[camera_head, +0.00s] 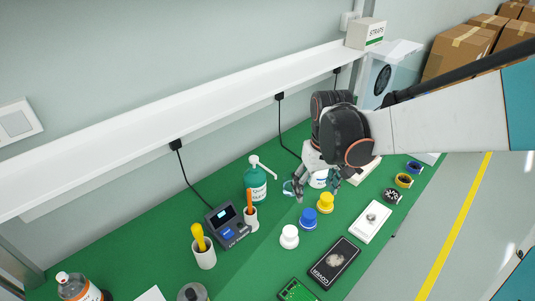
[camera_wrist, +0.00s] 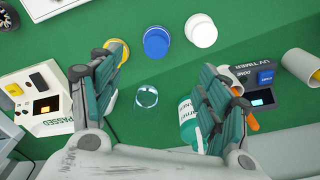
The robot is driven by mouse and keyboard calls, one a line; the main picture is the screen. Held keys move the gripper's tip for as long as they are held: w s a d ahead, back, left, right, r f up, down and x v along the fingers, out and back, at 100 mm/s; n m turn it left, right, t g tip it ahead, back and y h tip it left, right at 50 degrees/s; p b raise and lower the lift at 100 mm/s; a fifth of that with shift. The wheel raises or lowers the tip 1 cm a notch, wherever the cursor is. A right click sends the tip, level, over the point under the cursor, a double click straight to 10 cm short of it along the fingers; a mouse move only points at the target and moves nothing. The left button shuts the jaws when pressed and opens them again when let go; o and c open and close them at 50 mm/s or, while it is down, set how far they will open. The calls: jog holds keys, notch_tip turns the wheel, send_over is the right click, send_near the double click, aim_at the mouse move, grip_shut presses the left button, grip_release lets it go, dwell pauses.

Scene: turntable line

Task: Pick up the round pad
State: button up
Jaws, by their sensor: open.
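My gripper (camera_wrist: 160,75) is open and empty, with one finger on each side of the pad in the wrist view. In the head view my gripper (camera_head: 317,192) hangs low over the mat beside the pad. I cannot tell its exact height above the mat.
A green-labelled pump bottle (camera_head: 256,183) stands close left of the pad. Yellow (camera_head: 325,202), blue (camera_head: 308,218) and white (camera_head: 289,237) caps stand in front. A timer box (camera_head: 228,226) is further left. A white tester (camera_wrist: 38,101) shows in the wrist view.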

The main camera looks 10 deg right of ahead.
aim_at(310, 213)
jog(key=shift+g, duration=0.3)
jog(key=f+b, duration=0.1)
jog(key=f, duration=0.2)
jog(key=w+f+b, duration=0.1)
jog(key=f, duration=0.3)
jog(key=f+b, duration=0.1)
jog(key=f, duration=0.2)
jog(key=shift+w+f, duration=0.2)
jog(key=shift+w, duration=0.15)
jog(key=shift+d+f+b, duration=0.2)
jog(key=shift+f+b, duration=1.2)
jog(key=shift+f, duration=1.3)
jog(key=shift+r, duration=0.1)
jog(key=c, duration=1.1)
